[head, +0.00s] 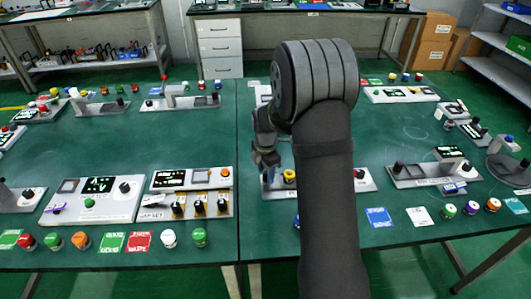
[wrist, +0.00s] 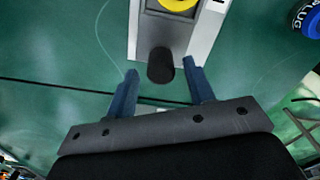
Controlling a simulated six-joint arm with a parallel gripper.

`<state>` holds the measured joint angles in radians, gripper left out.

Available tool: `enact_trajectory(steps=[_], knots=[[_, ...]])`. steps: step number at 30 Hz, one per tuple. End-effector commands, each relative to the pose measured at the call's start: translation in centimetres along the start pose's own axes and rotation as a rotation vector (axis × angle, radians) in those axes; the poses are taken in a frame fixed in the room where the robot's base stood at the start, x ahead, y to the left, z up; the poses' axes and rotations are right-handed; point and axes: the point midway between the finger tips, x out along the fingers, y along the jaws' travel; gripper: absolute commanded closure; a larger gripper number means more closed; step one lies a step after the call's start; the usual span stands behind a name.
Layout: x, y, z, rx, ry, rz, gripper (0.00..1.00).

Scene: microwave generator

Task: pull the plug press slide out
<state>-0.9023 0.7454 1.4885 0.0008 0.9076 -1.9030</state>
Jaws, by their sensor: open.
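In the wrist view, a pale narrow base (wrist: 203,35) runs up and away from my gripper, with a yellow round part (wrist: 178,4) cut off at the top edge. A black cylindrical knob (wrist: 160,66) stands at its near end; I take this to be the slide's handle. My gripper (wrist: 161,84) is open, with one blue finger on each side and just short of the knob. I see no clear contact. In the head view, my gripper (head: 268,176) is over the left end of a pale panel (head: 335,184), beside a yellow part (head: 289,175). My arm hides part of this panel.
A blue cap marked PLUG (wrist: 308,18) lies right of the base in the wrist view. Other panels with knobs, such as the left one (head: 130,209), and several coloured buttons and cards stand around on the green table (head: 120,250). Green tabletop is clear left of the base.

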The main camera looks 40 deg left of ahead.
Motion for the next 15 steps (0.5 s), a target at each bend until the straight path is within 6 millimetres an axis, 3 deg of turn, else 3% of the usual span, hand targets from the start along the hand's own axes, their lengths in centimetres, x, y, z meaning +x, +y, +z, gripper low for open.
enact_trajectory(steps=[15], knots=[[-12.1, 0.1, 0.0, 0.000, -0.001, 0.005, 0.52]])
